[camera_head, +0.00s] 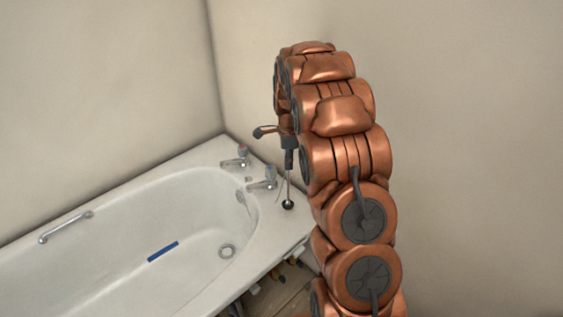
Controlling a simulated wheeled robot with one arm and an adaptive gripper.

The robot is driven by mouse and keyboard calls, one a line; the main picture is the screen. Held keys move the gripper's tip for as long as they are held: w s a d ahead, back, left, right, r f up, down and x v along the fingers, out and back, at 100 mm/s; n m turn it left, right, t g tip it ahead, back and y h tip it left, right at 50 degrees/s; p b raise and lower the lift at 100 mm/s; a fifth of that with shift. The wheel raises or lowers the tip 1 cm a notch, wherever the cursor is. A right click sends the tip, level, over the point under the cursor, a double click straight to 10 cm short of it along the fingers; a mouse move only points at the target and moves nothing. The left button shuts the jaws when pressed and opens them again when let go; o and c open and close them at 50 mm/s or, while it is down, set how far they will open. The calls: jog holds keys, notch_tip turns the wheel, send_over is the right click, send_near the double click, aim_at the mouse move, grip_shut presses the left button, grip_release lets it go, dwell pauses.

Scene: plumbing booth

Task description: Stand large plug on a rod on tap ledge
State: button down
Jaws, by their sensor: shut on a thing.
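My gripper (289,170) points down above the ledge and is shut on the top of the rod. The fingertips are small and dark in this view. My copper arm hides the wall and floor behind it.
Two chrome taps (262,181) (237,160) stand on the ledge left of the plug. Walls close in behind. Small items lie on the floor below the rim.

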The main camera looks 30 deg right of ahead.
jog(key=shift+s+d+f+b, duration=0.2)
jog(key=shift+d+f, duration=0.65)
jog(key=shift+d, duration=0.05)
jog(key=shift+s+d+f+b, duration=0.2)
jog(key=shift+d+f, duration=0.6)
jog(key=shift+d, duration=0.1)
jog(key=shift+f, duration=0.25)
jog(key=c, duration=1.1)
grip_release()
